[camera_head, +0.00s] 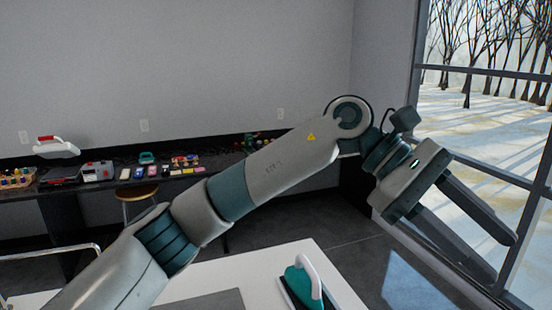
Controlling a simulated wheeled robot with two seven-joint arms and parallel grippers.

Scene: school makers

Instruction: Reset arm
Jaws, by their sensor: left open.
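My left arm comes in from the lower left and reaches across the middle to the right. My left gripper (503,256) is at its end, in front of the window. Its two long dark fingers point down and right and stand apart, with nothing between them. It is off to the right of the white table (250,270). My right gripper is not in view.
A teal iron with a white handle (302,282) stands on the white table near its right edge. A dark bench (180,178) along the back wall bears small devices and parts. A stool (137,192) stands before it. The window (480,130) is at the right.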

